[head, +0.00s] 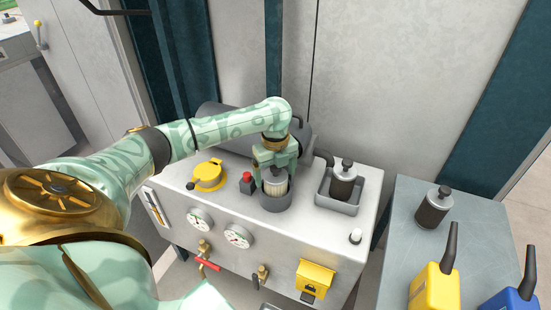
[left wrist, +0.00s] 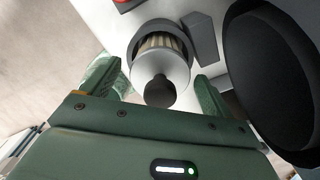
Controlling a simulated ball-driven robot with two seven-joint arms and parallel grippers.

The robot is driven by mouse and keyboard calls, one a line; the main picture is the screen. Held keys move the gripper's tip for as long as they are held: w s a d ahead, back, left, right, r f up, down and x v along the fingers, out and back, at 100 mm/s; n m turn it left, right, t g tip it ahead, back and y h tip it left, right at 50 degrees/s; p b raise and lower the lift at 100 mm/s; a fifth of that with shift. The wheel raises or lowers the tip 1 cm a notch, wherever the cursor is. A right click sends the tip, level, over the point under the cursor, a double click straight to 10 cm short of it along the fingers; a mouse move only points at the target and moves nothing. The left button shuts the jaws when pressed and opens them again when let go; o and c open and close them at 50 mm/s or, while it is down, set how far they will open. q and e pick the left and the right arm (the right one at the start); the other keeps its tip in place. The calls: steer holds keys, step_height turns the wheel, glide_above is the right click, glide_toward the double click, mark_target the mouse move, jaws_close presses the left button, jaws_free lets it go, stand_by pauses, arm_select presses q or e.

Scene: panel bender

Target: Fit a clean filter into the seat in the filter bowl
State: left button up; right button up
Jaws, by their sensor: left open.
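A pale pleated filter (head: 275,182) with a light cap and a dark knob stands in the dark grey filter bowl (head: 276,203) on the bench top. Its upper part shows above the rim; its lower end and the seat are hidden. In the left wrist view the filter (left wrist: 165,72) looks roughly centred in the bowl (left wrist: 138,37). My left gripper (head: 274,170) is open, pointing down over the filter, with a finger on each side of the knob and cap. In the left wrist view gaps show beside the cap. My right gripper is out of view.
A brown, dirty-looking filter (head: 343,184) stands in a grey tray (head: 338,206) right of the bowl. Another brown filter (head: 433,211) stands on the side table (head: 398,235), with yellow (head: 436,288) and blue (head: 512,302) cans. A yellow lid (head: 207,175) and red button (head: 247,177) lie left.

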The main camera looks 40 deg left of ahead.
arm_select(q)
step_height(320, 180, up, 16)
steer(key=p, duration=0.5)
steer(key=shift+r, duration=0.15)
